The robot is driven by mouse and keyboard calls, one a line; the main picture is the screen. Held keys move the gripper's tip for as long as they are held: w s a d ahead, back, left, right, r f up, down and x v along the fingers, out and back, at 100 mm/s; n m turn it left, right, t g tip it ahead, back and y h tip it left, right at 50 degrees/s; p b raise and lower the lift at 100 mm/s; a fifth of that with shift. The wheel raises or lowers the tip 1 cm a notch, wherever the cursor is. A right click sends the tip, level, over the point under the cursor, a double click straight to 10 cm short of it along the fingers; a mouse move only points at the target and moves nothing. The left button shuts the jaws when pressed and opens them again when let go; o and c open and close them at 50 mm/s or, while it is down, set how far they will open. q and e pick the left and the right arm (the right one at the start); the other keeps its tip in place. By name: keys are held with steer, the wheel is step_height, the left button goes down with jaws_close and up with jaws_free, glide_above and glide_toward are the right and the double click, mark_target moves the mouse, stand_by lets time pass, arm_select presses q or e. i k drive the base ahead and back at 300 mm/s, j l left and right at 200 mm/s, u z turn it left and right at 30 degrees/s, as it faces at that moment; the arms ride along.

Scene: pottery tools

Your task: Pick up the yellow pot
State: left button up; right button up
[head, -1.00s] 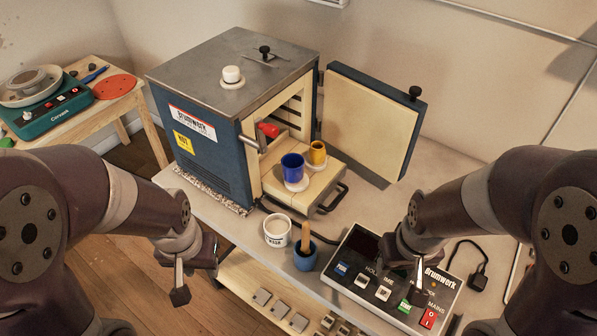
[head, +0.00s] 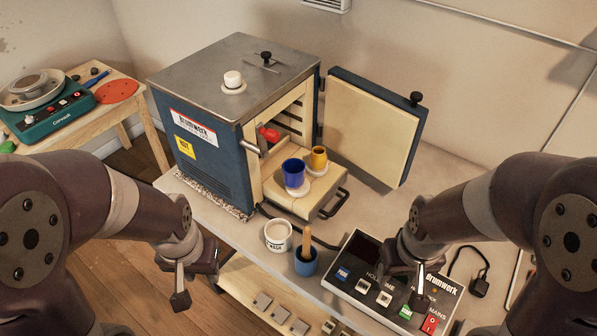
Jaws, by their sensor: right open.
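The yellow pot (head: 319,159) stands upright on a pale disc on the pulled-out kiln shelf (head: 300,205). A blue pot (head: 293,173) stands just in front and to the left of it, also on a pale disc. A red pot (head: 268,134) sits further back, inside the kiln opening. My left gripper (head: 180,296) hangs left of the bench, well away from the pots, and its jaw opening cannot be made out. My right gripper (head: 419,290) is open and empty over the control box, in front and to the right of the yellow pot.
The blue kiln (head: 215,165) has its door (head: 370,130) swung open to the right. A white wax tub (head: 278,236) and a blue cup (head: 305,262) with a wooden-handled tool stand before the shelf. A control box (head: 375,285) lies at the front right.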

mark_target(318, 155)
steer(key=z, duration=1.1)
steer(key=j+z, duration=0.65)
